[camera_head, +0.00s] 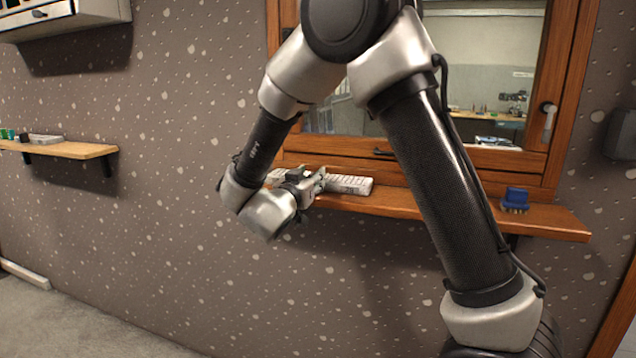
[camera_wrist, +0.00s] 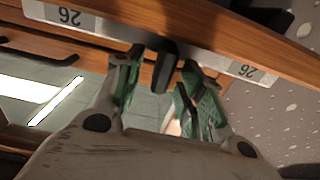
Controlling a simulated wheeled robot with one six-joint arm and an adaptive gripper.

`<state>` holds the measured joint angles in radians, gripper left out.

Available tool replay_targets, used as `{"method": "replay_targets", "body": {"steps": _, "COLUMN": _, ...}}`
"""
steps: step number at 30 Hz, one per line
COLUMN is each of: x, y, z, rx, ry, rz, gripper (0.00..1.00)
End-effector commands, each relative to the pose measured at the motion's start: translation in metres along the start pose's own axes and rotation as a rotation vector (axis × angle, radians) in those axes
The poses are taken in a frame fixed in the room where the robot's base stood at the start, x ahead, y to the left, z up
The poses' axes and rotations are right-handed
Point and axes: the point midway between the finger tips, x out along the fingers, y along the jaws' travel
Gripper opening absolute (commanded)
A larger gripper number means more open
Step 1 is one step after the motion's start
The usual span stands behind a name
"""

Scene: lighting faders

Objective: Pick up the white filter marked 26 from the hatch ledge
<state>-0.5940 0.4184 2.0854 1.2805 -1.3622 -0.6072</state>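The white filter (camera_head: 349,185) lies lengthwise on the wooden hatch ledge (camera_head: 410,205) in the head view, its middle partly hidden by my gripper (camera_head: 318,180). In the wrist view, upside-down 26 markings show on pale end panels of the filter (camera_wrist: 246,70), with a pale strip between them. A dark upright tab (camera_wrist: 165,68) stands out between my gripper's green-padded fingers (camera_wrist: 164,75). The fingers are apart, one on each side of the tab. Gaps seem to show beside it; contact cannot be made out clearly.
A blue brush (camera_head: 515,199) stands on the ledge's right part. The wood-framed hatch window (camera_head: 470,155) rises behind the ledge, with a handle (camera_head: 548,120) at right. A wooden shelf (camera_head: 70,149) with small items is on the left wall. Open floor (camera_head: 70,325) lies lower left.

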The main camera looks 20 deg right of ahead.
Motion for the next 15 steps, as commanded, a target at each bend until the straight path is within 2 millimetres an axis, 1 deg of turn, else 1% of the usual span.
{"method": "replay_targets", "body": {"steps": 2, "x": -0.0002, "y": -0.0001, "z": 0.0001, "rx": 0.000, "ry": 0.000, "rz": 0.000, "gripper": 0.39}}
{"method": "replay_targets", "body": {"steps": 6, "x": -0.0004, "y": -0.0001, "z": 0.0001, "rx": 0.000, "ry": 0.000, "rz": 0.000, "gripper": 0.14}}
{"method": "replay_targets", "body": {"steps": 8, "x": -0.0004, "y": -0.0001, "z": 0.0001, "rx": 0.000, "ry": 0.000, "rz": 0.000, "gripper": 0.03}}
{"method": "replay_targets", "body": {"steps": 9, "x": -0.0004, "y": -0.0001, "z": 0.0001, "rx": 0.000, "ry": 0.000, "rz": 0.000, "gripper": 0.00}}
{"method": "replay_targets", "body": {"steps": 15, "x": -0.0005, "y": -0.0001, "z": -0.0002, "rx": 0.000, "ry": 0.000, "rz": -0.001, "gripper": 0.00}}
